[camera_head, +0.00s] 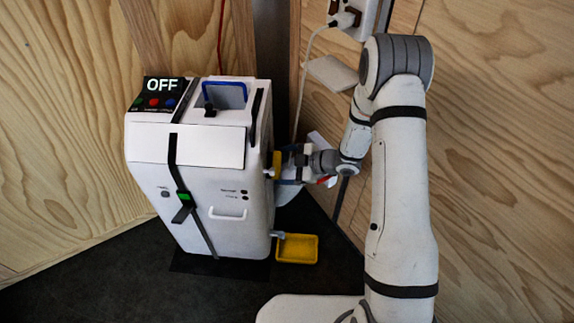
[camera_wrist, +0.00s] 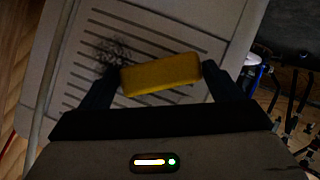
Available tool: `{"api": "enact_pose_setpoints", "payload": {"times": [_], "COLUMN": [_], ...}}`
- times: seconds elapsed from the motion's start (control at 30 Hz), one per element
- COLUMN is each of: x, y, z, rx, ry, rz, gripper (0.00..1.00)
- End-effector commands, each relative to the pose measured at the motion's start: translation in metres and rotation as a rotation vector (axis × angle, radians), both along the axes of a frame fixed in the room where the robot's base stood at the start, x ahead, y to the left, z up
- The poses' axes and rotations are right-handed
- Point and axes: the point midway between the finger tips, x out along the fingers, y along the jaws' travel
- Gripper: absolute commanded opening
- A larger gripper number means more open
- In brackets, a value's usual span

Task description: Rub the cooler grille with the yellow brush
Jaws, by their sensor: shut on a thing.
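The cooler (camera_head: 222,180) is a white upright box with a display reading OFF on top. Its grille (camera_wrist: 150,38), a panel of dark horizontal slots, fills much of the wrist view, with a dark smudge (camera_wrist: 105,57) on its left part. My gripper (camera_head: 285,164) is at the right side of the cooler. In the wrist view my gripper (camera_wrist: 148,85) is shut on the yellow brush (camera_wrist: 160,74), which lies slightly tilted between the fingers in front of the slots. The brush also shows in the head view (camera_head: 276,165). I cannot tell whether it touches the grille.
A yellow tray (camera_head: 297,249) sits on the dark floor at the cooler's lower right. Wooden walls (camera_head: 500,130) stand close behind and to the right. A white cable (camera_head: 302,85) hangs from a wall socket (camera_head: 345,18). The floor at front left is clear.

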Motion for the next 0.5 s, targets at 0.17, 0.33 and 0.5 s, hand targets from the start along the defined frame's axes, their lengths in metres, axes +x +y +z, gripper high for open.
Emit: {"api": "enact_pose_setpoints", "payload": {"times": [0.17, 0.33, 0.5], "x": [0.000, 0.002, 0.015], "y": [0.004, 0.004, 0.003], "z": [0.000, 0.000, 0.001], "rx": [0.000, 0.001, 0.001], "ry": [0.000, -0.001, -0.002], "rz": [0.000, -0.002, -0.002], "gripper": [0.67, 0.67, 0.67]}}
